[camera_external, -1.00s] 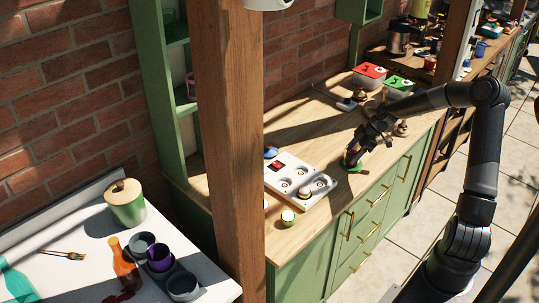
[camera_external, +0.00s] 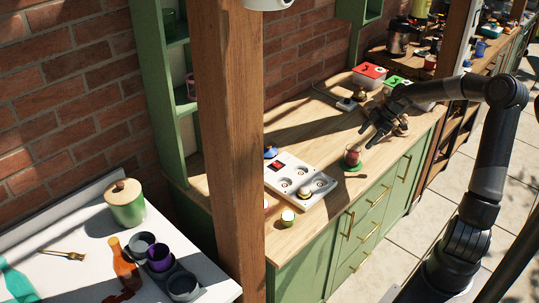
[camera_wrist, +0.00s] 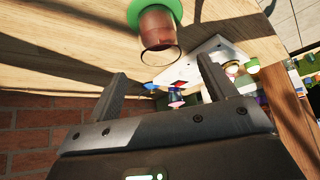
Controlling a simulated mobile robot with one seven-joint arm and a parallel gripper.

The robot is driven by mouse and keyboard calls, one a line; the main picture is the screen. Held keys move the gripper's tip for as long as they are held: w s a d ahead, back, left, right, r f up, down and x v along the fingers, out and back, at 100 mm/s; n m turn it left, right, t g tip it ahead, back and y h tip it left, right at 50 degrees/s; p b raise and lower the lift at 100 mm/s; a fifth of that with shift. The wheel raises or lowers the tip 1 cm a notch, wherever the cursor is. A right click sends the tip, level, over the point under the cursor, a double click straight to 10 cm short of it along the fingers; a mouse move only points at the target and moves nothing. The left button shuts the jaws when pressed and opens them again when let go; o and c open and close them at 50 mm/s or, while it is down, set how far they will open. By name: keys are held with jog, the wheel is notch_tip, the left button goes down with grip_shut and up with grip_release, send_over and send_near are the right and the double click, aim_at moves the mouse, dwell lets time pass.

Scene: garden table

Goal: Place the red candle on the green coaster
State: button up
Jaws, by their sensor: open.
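The red candle (camera_external: 352,155) stands in a clear glass on the green coaster (camera_external: 355,168), near the front edge of the wooden counter. In the wrist view the candle (camera_wrist: 159,32) also shows on the green coaster (camera_wrist: 178,10), with its glass rim towards the camera. My gripper (camera_external: 370,134) is open and empty, above and a little right of the candle, apart from it. Its two spread fingers (camera_wrist: 160,82) show in the wrist view with a gap between them.
A white tray (camera_external: 284,161) with round recesses lies left of the candle, with a small green-and-white jar (camera_external: 288,217) in front of it. Red-lidded (camera_external: 370,74) and green-lidded (camera_external: 397,84) boxes stand behind my gripper.

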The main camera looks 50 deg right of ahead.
jog(key=s+a+r+m+g+h, duration=0.1)
jog(key=s+a+r+m+h, duration=0.2)
jog(key=a, duration=0.4)
jog(key=s+a+r+g+h, duration=0.1)
jog(key=s+a+r+h, duration=0.1)
jog(key=s+a+r, duration=0.45)
jog(key=s+a+r+m+t, duration=0.1)
jog(key=s+a+r+m, duration=0.1)
jog(key=s+a, duration=0.3)
jog(key=s+a+r+m+t, duration=0.1)
jog(key=s+a+m, duration=0.3)
jog(key=s, duration=0.7)
jog(key=shift+s+a+r+m+t, duration=0.15)
jog(key=shift+a+r+m+t, duration=0.25)
jog(key=shift+a+t, duration=0.2)
